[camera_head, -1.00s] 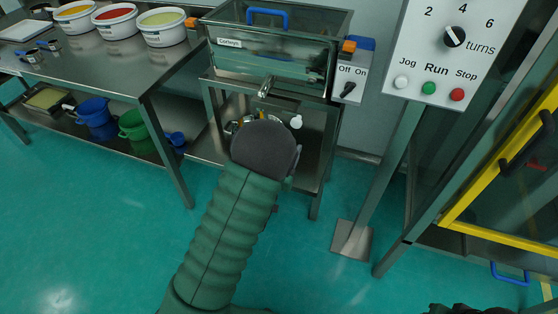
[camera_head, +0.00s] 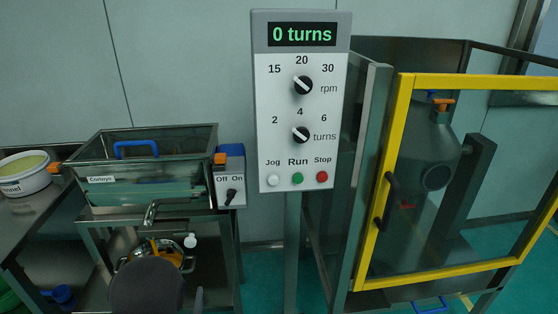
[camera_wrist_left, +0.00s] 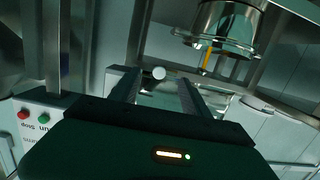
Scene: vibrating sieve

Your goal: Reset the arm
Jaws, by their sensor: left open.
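My left arm enters at the bottom of the head view, where only its dark rounded wrist (camera_head: 146,286) shows, in front of the sieve stand. Its fingers are mostly hidden there. In the left wrist view my left gripper (camera_wrist_left: 157,84) is open, with its two dark fingers apart and nothing held between them. A small white round thing shows beyond the fingers, apart from them. My right gripper is in neither view.
The sieve box (camera_head: 150,170) with a blue handle stands on a metal frame; a metal pan (camera_head: 178,262) is below its spout. The control panel (camera_head: 300,100) reads 0 turns. A yellow-framed door (camera_head: 380,200) encloses a grey drum (camera_head: 428,150) at right.

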